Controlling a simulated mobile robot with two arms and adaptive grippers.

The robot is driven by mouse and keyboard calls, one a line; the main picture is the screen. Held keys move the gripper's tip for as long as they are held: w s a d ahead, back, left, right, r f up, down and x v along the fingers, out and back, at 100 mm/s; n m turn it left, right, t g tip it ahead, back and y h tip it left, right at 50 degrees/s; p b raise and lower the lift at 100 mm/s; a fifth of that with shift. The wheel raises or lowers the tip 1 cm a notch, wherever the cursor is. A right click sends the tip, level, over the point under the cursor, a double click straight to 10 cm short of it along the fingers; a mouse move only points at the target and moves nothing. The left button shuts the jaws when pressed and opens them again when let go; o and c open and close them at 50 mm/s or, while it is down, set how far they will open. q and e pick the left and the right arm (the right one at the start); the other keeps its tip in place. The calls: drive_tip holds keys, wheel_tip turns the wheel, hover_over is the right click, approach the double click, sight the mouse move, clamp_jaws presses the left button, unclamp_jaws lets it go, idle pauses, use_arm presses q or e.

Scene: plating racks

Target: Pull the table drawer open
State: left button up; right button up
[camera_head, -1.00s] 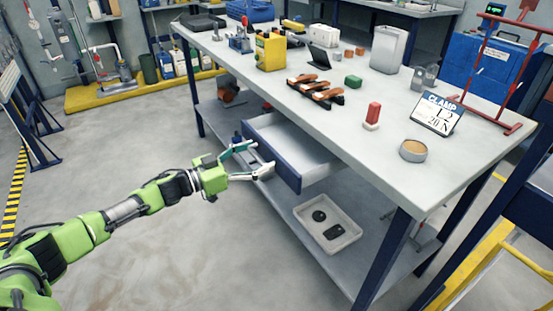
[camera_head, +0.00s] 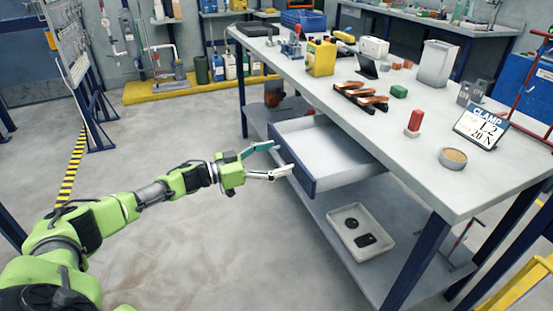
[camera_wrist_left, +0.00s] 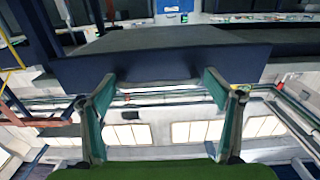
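The table drawer (camera_head: 325,152) stands out from under the tabletop of the grey table (camera_head: 400,150). Its white inside is visible and looks empty, and its dark blue front (camera_head: 297,162) faces my left arm. My left gripper (camera_head: 283,158) is at the drawer front, with its fingers spread apart. In the left wrist view the drawer front (camera_wrist_left: 215,66) spans the upper middle, just beyond the open fingers (camera_wrist_left: 158,95). A dark shape, perhaps the handle, shows between them; contact cannot be told. My right gripper is not in view.
The floor left of the table is clear.

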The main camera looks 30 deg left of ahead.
use_arm(q)
drive_tip(key=shift+f, duration=0.1)
drive_tip(key=v, duration=1.2)
idle(0.4)
